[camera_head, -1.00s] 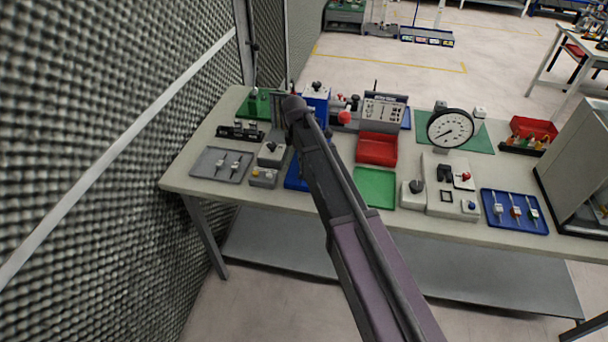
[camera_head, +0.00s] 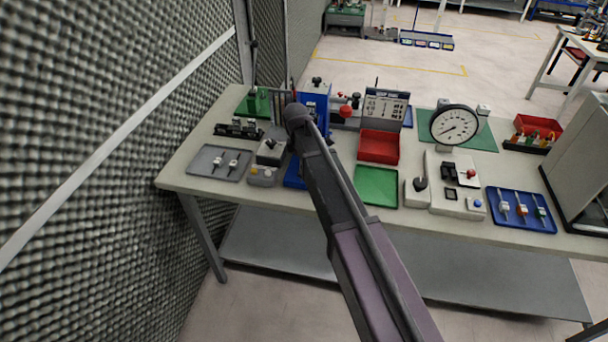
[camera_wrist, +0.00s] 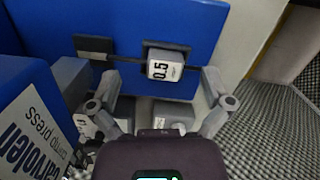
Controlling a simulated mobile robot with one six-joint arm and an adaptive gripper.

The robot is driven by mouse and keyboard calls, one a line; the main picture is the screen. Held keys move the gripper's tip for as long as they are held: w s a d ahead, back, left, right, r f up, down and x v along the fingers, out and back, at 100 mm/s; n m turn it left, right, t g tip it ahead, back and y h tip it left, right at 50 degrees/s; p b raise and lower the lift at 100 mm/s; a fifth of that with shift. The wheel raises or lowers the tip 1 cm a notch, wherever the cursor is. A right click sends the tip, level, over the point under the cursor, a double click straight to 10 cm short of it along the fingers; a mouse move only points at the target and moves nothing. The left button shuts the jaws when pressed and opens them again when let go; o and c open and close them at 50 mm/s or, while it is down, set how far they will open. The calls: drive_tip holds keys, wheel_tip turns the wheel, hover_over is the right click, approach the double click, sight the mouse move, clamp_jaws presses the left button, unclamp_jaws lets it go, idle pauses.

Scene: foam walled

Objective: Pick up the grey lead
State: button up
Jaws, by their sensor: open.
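My gripper (camera_wrist: 160,96) is open in the wrist view, its two grey fingers apart. Between and just beyond the fingertips is a small grey block with a white "0.5" face (camera_wrist: 164,69). A thin dark strand joins it to a dark grey piece (camera_wrist: 94,46), both in front of a blue surface (camera_wrist: 130,20). This may be the grey lead, but I cannot tell for sure. In the head view my arm hides the gripper and part of a blue tray (camera_head: 292,174). Other small leads lie in the grey tray (camera_head: 206,153) and the right blue tray (camera_head: 545,227).
A blue lettered box (camera_wrist: 35,120) stands close left of my gripper. The foam wall (camera_head: 110,130) borders the table (camera_head: 330,208) on the left. A green tray (camera_head: 376,187), red bin (camera_head: 379,147) and dial gauge (camera_head: 454,124) stand right of my arm.

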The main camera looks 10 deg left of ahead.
drive_tip(key=shift+d+f, duration=0.1)
drive_tip(key=shift+f, duration=0.4)
drive_tip(key=shift+s+r, duration=0.1)
drive_tip(key=shift+r, duration=0.05)
drive_tip(key=c, duration=1.3)
